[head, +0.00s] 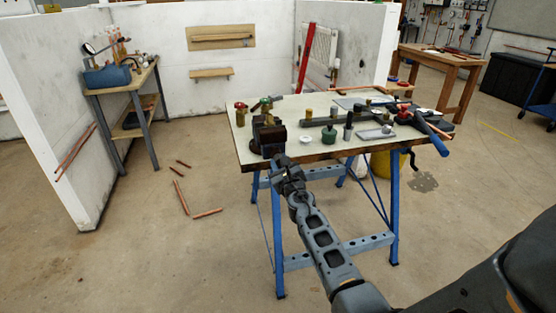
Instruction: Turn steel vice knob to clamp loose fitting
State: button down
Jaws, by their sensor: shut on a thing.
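A dark vice (267,136) is mounted at the front left corner of the workbench. A brass fitting with a green top (265,105) stands at the top of the vice; I cannot tell whether the jaws touch it. My gripper (281,168) is at the bench's front edge, just below and in front of the vice. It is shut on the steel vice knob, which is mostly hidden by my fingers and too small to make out. A brass valve with a red top (241,112) stands on the bench left of the vice.
The workbench (230,125) on blue legs carries a white cap (306,139), a green tin (328,136), a dark bar (345,122) and a blue-handled tool (436,140). Copper pipes (181,197) lie on the floor at left. A yellow bucket (381,168) stands behind the bench legs.

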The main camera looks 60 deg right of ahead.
jog(key=m, duration=1.7)
jog(key=shift+f+m+b, duration=0.1)
jog(key=shift+m+b, duration=0.2)
jog(key=shift+b, duration=0.05)
jog(key=c, duration=1)
grip_release()
jog(key=shift+m, duration=0.3)
jog(key=shift+o, duration=0.2)
jog(key=v, duration=0.7)
jog(key=shift+b, duration=0.4)
